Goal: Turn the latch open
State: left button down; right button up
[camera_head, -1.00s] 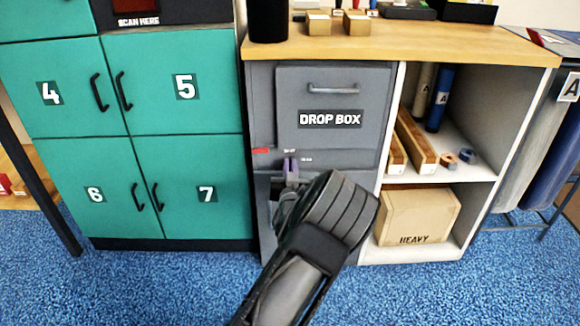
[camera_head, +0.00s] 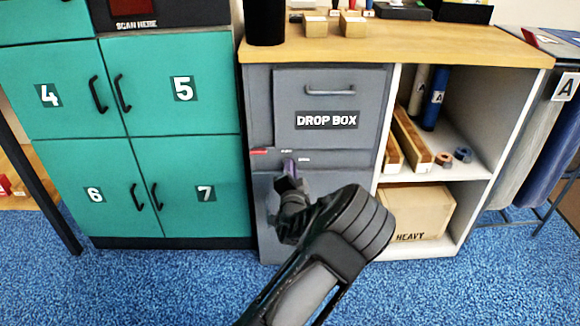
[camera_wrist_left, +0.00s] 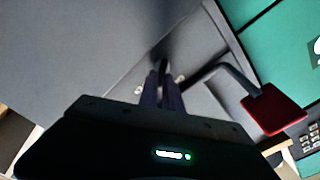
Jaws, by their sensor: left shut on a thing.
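The grey drop box cabinet (camera_head: 340,160) stands in the middle of the head view. My left gripper (camera_head: 289,168) is at the strip below its labelled drawer, and its purple fingers point at the cabinet front. In the left wrist view the gripper (camera_wrist_left: 162,92) is shut on a small dark latch (camera_wrist_left: 162,68), which sits between the fingertips. The latch is hardly visible in the head view, as the fingers cover it. How far it is turned cannot be told. My right gripper is not in view.
A bent grey bar with a red end (camera_wrist_left: 275,110) sticks out close to the gripper. Teal lockers (camera_head: 190,185) stand left of the cabinet. An open white shelf (camera_head: 455,180) with a heavy carton (camera_head: 415,218) is to the right. Blue carpet lies in front.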

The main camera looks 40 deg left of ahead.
pick_arm(q)
jog(key=shift+w+d+f+m, duration=0.1)
jog(key=shift+f+m, duration=0.1)
jog(key=shift+m, duration=1.55)
jog(key=shift+d+f+m, duration=0.1)
jog(key=shift+f+m, duration=0.05)
jog(key=shift+m, duration=1.6)
jog(key=c, duration=1.5)
grip_release()
jog(key=p+v, duration=0.2)
jog(key=v, duration=0.5)
jog(key=shift+s+d, duration=0.2)
jog(key=shift+s, duration=0.15)
jog(key=shift+f, duration=0.1)
